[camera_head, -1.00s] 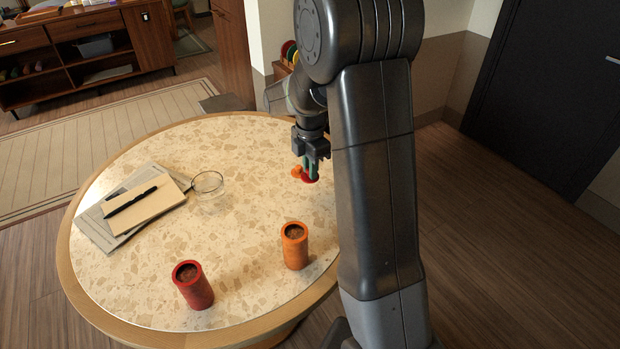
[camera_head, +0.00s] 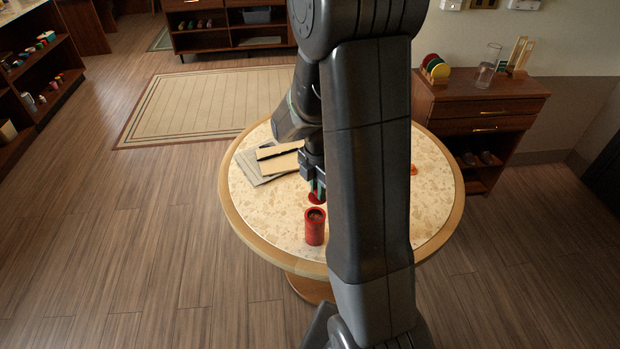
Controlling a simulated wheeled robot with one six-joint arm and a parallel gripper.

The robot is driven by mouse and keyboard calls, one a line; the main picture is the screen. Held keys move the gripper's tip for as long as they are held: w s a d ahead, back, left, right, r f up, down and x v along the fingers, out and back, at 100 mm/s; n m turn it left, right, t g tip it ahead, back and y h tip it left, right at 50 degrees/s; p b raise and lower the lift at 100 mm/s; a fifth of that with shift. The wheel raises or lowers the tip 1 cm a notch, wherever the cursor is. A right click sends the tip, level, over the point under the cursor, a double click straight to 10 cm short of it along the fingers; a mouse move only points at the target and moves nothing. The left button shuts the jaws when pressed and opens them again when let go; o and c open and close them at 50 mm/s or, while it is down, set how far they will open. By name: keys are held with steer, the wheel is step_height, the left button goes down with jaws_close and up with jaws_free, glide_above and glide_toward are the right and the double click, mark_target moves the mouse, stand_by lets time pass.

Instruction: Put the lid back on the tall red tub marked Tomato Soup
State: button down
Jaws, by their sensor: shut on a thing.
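The red tub (camera_head: 315,229) stands upright and open on the round table, with a dark inside showing at its top. Its marking cannot be read. My gripper (camera_head: 318,190) is shut on the red lid (camera_head: 314,199), which shows just beyond the tub's rim in the picture. The lid is apart from the rim; whether it hangs above it or behind it is hard to tell. A bit of the orange lid (camera_head: 413,169) shows on the table to the right of my arm. The orange tub is not visible, likely behind my arm.
My arm covers much of the table's middle. A wooden cabinet (camera_head: 480,112) with a glass jug (camera_head: 488,68) stands behind on the right. Open floor lies left.

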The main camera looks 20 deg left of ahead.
mark_target(316, 215)
steer(key=shift+s+a, duration=0.2)
steer(key=shift+s, duration=0.2)
steer(key=shift+w+f+b, duration=0.1)
steer(key=shift+f+b, duration=2.35)
steer(key=shift+f, duration=0.7)
steer(key=shift+f+b, duration=0.15)
steer(key=shift+b, duration=0.15)
steer(key=c, duration=0.8)
jaws_free()
steer(key=shift+r+p, duration=2.6)
steer(key=shift+r, duration=0.95)
